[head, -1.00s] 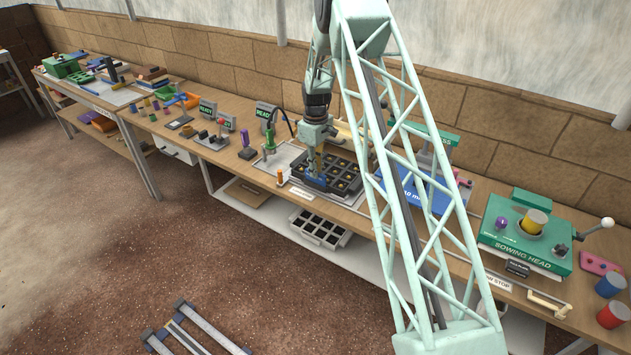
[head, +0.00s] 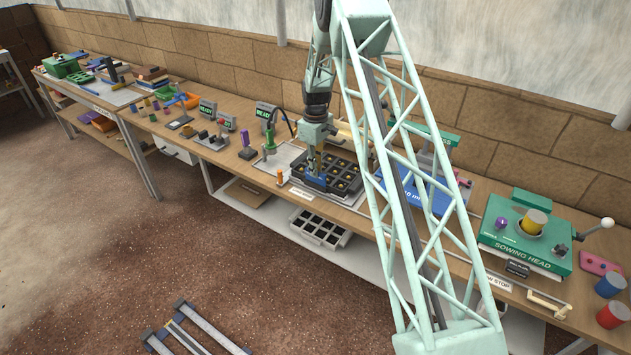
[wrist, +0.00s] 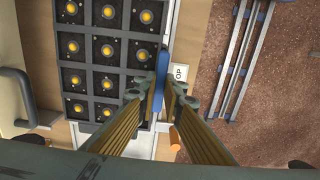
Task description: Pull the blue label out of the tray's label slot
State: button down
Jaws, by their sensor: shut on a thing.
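The blue label (wrist: 158,84) is a thin upright piece between the fingers of my gripper (wrist: 162,95) in the wrist view. My gripper is shut on it. The black tray (wrist: 122,28) has several square cells with yellow-orange centres and lies just left of the label in that view. In the head view my gripper (head: 315,172) is low at the front left side of the tray (head: 350,194), and the blue label (head: 315,181) shows beneath it. Whether the label's lower edge is still in the slot is hidden.
An orange peg (head: 280,177) stands left of the tray.

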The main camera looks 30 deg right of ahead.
jog(key=shift+r+p, duration=0.3)
jog(key=shift+r, duration=0.9)
dwell(0.6)
jog(key=shift+r+p, duration=0.35)
jog(key=shift+r, duration=0.9)
